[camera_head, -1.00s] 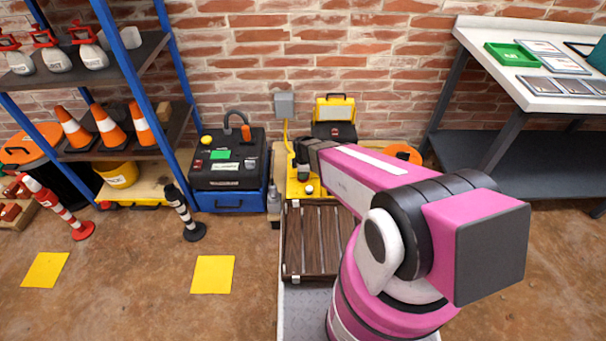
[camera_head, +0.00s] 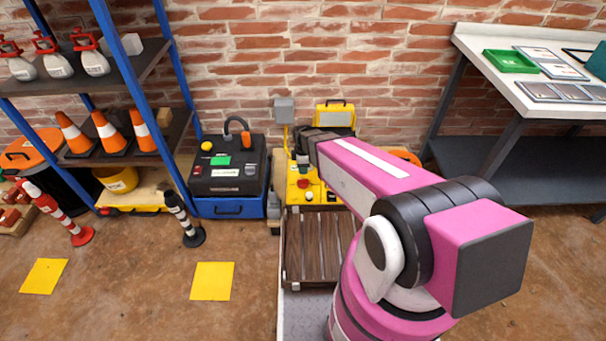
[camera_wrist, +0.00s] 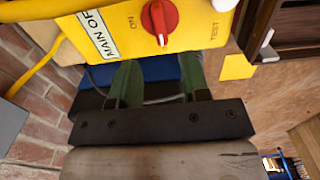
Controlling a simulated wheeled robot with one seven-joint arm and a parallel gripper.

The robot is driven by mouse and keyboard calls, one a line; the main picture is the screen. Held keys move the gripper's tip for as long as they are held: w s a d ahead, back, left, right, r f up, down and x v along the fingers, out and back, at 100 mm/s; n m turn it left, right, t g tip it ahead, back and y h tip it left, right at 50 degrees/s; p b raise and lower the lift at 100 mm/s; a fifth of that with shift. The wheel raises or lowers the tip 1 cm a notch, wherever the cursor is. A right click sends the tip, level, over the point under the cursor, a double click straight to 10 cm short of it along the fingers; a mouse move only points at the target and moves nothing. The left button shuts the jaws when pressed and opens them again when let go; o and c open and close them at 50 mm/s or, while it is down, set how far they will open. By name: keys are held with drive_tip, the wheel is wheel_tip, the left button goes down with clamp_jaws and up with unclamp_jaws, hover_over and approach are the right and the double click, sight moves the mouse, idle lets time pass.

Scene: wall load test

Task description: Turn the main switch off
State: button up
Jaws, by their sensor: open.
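A yellow control box (camera_wrist: 195,35) fills the top of the wrist view. On its face is a red rotary switch (camera_wrist: 160,18) with a white mark at its lower end, between the printed words ON and TEST. A white label reading MAIN OF... (camera_wrist: 98,36) is left of it, partly cut off. My gripper (camera_wrist: 160,82) is open, its two green fingers below the switch in the picture, with nothing seen between them. In the head view the yellow box (camera_head: 302,192) stands near the wall, and my gripper (camera_head: 303,160) is just above it.
A black case on a blue drawer (camera_head: 228,165) stands to the left. A grey wall box (camera_head: 284,110) with a yellow conduit is behind. A white-topped bench (camera_head: 540,75) is at right. Open floor lies front left.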

wheel_tip(320, 180, up, 2)
drive_tip(key=shift+r, duration=0.1)
idle(0.5)
drive_tip(key=s+d+r+m, duration=0.4)
drive_tip(key=d+r+m, duration=0.4)
drive_tip(key=m, duration=0.1)
drive_tip(key=s+d+r+m, duration=0.5)
drive_tip(key=d+r+m, duration=0.2)
drive_tip(key=d+m, duration=0.2)
drive_tip(key=shift+r, duration=0.35)
